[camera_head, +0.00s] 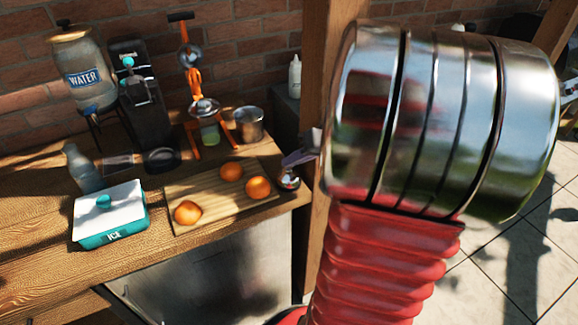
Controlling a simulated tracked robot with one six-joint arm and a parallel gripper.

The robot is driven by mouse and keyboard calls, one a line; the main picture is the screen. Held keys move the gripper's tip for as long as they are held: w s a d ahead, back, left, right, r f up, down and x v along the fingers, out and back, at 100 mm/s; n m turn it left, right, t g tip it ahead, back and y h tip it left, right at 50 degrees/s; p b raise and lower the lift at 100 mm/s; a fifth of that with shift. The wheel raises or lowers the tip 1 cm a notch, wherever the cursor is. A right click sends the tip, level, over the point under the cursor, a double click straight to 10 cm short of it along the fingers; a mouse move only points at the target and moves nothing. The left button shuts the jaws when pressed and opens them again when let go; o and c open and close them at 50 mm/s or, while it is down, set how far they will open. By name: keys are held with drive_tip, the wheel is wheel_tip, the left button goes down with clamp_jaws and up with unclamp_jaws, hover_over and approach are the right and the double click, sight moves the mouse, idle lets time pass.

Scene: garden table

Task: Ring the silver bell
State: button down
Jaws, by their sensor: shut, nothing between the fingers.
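The silver bell (288,179) is a small shiny dome at the right front corner of the wooden table, just off the right edge of the cutting board. My gripper (294,159) shows as a small grey tip directly above the bell in the picture. It is shut and empty. I cannot tell whether the tip touches the bell or is just above it.
Oranges (231,171) lie on the cutting board (205,203) left of the bell. A teal ice box (110,230) stands farther left. A metal pot (248,124), an orange juicer press (192,78) and a water dispenser (84,77) stand behind. A wooden post (318,90) rises beyond the table's right end.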

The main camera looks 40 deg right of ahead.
sight(291, 171)
drive_tip(key=shift+r, duration=0.55)
wheel_tip(291, 171, up, 6)
idle(0.9)
idle(0.8)
drive_tip(key=s+a+n+g+h, duration=0.1)
drive_tip(key=s+a, duration=0.3)
drive_tip(key=a, duration=0.9)
drive_tip(key=s+a+n+g+h, duration=0.2)
drive_tip(key=s+a+n, duration=0.2)
drive_tip(key=a, duration=1)
drive_tip(key=shift+s+a, duration=0.25)
drive_tip(key=shift+s, duration=0.2)
